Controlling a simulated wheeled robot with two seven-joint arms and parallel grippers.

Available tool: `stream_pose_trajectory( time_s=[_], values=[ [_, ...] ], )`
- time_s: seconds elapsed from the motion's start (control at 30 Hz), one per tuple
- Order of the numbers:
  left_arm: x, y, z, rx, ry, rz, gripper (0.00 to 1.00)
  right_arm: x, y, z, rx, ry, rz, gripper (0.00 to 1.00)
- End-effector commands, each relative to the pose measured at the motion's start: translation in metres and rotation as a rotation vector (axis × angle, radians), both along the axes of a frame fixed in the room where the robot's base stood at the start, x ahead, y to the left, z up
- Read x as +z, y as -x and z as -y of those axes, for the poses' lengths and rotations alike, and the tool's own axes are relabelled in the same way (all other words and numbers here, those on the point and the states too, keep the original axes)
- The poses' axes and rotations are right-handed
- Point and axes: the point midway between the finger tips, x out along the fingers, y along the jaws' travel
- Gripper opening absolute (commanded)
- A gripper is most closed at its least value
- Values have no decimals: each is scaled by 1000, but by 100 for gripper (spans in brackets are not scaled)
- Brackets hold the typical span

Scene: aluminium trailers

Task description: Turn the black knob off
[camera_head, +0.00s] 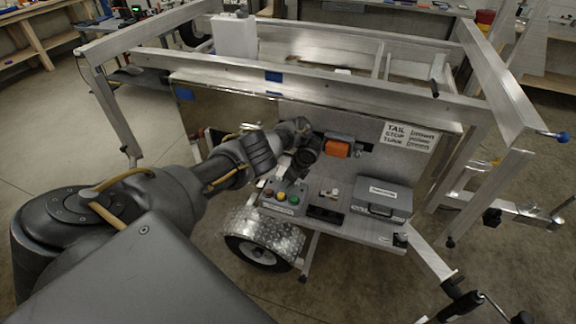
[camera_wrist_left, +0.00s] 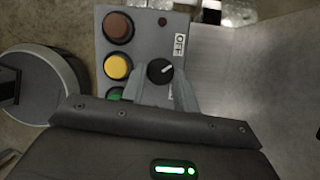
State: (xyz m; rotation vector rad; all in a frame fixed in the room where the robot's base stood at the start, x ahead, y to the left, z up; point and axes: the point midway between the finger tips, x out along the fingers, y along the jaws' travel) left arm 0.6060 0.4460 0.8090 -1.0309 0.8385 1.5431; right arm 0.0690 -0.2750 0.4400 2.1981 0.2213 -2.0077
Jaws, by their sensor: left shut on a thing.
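The black knob (camera_wrist_left: 160,71) sits on a grey control box (camera_head: 283,208), whose face also shows in the left wrist view (camera_wrist_left: 147,22). Its white pointer line tilts toward the upper right, toward the OFF label (camera_wrist_left: 180,45). My left gripper (camera_wrist_left: 162,82) has one finger on each side of the knob and is shut on it. In the head view, my left gripper (camera_head: 292,180) is over the box's back edge and hides the knob. My right gripper is in neither view.
Brown, yellow (camera_wrist_left: 118,67) and green buttons line the box beside the knob. A grey case (camera_head: 381,200) and a black tray (camera_head: 326,213) share the trailer's shelf. An orange-and-black device (camera_head: 337,148) is behind. Aluminium trailer rails (camera_head: 330,88) run above my arm.

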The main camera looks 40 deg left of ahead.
Motion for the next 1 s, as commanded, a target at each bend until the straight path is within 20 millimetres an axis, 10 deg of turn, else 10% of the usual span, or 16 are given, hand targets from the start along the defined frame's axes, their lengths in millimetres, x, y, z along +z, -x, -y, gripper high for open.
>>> stream_pose_trajectory(
  time_s=[0.87,0.9,1.0],
  values=[
    [-1,1,-2,148,-2,-4,7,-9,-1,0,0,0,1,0],
    [-1,1,-2,148,-2,-4,34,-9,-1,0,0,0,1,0],
    [-1,0,-1,147,-1,-3,47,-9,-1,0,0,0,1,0]
  ],
)
